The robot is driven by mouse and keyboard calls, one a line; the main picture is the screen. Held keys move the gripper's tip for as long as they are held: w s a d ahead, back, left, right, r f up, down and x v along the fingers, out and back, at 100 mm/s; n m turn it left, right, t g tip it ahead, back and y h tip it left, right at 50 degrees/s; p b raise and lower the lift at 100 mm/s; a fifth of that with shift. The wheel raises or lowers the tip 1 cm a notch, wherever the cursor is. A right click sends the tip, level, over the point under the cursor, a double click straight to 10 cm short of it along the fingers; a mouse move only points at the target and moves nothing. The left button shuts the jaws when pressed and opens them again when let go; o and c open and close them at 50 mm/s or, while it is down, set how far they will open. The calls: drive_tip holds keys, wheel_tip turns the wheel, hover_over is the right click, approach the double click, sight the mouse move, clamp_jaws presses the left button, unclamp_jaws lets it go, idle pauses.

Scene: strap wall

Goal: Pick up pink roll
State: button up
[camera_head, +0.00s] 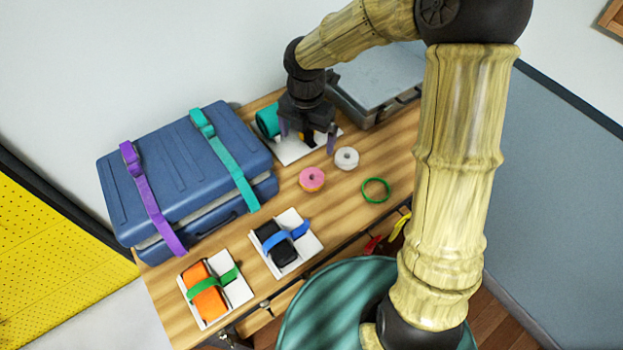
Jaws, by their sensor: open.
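The pink roll (312,179) lies flat on the wooden table, with a small dark hole in its middle and an orange-yellow lower edge. My gripper (308,140) is open, pointing down behind the pink roll, near a white tray at the table's back. Its fingers are apart from the pink roll. A dark and yellow item shows between the fingers, partly hidden, and I cannot tell whether they touch it.
A white roll (346,158) and a green ring (376,190) lie right of the pink roll. A blue case (180,165) with purple and teal straps stands left. Two white trays with strapped orange (204,290) and black (275,242) items sit in front. A grey case (375,80) stands behind.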

hover_over(312, 177)
drive_tip(key=a, duration=0.1)
wheel_tip(312, 177, down, 12)
drive_tip(key=shift+r, duration=0.1)
drive_tip(key=shift+s, duration=0.2)
drive_tip(key=shift+a, duration=0.1)
drive_tip(key=f, duration=0.2)
drive_tip(key=d+f, duration=0.1)
drive_tip(key=f, duration=0.2)
drive_tip(key=shift+w+d+p, duration=0.1)
drive_tip(key=shift+w+p, duration=0.1)
drive_tip(key=shift+p, duration=0.1)
drive_tip(key=shift+c, duration=0.3)
drive_tip(key=c, duration=0.7)
